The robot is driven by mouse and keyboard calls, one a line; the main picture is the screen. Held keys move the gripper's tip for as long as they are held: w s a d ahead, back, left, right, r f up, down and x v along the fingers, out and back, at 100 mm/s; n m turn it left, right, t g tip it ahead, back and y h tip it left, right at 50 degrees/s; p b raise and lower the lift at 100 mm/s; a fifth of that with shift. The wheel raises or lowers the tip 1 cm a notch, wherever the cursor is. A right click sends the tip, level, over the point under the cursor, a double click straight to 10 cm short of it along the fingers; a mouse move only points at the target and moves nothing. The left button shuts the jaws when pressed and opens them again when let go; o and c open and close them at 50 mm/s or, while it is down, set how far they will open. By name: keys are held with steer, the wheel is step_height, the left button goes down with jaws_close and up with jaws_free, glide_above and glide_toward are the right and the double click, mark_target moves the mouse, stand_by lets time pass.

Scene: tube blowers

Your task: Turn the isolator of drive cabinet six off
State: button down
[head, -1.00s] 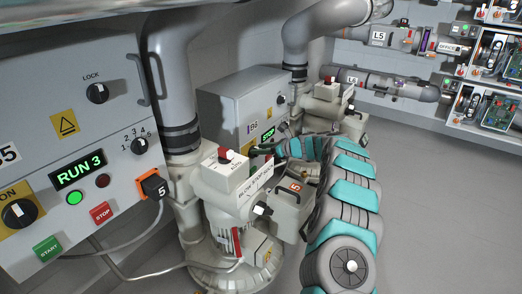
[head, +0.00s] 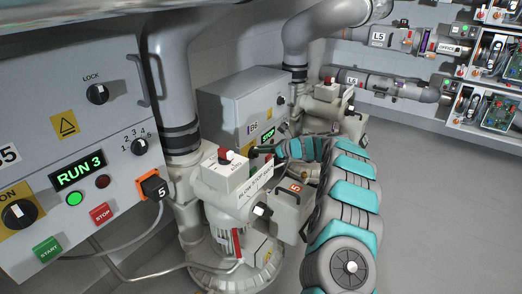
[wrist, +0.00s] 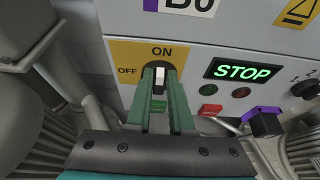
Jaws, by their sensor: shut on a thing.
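Drive cabinet six (head: 235,105), a grey box labelled B6, stands behind the nearer blower in the head view. In the wrist view its isolator knob (wrist: 160,84) sits on a yellow plate (wrist: 126,54) marked ON at the top and OFF at the left. The knob's white mark is upright, toward ON. My gripper (wrist: 160,73) has its green fingers on both sides of the knob's grip and is shut on it. The display (wrist: 238,71) reads STOP in green. In the head view my arm and the blower hide most of the gripper and the knob.
Cabinet five (head: 100,140), reading RUN 3, has its own isolator (head: 19,213) at the near left. A blower (head: 235,195) stands between the cabinets. Open floor (head: 435,215) lies right of my arm.

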steer(key=shift+s+a+b, duration=0.1)
steer(key=shift+b, duration=0.2)
steer(key=shift+s+a+f+n+t+h+b, duration=0.25)
steer(key=shift+n+t, duration=0.5)
steer(key=shift+n, duration=0.45)
steer(key=shift+s+a+f+n+t+h+b, duration=0.1)
steer(key=shift+s+a+f+n+t+h, duration=0.2)
steer(key=shift+n+t, duration=0.65)
steer(key=shift+s+a+f+n+t+h+b, duration=0.15)
steer(key=shift+s+n+t+h, duration=0.3)
steer(key=shift+n, duration=1)
steer(key=shift+w, duration=0.1)
steer(key=c, duration=0.8)
jaws_free()
steer(key=shift+d, duration=0.1)
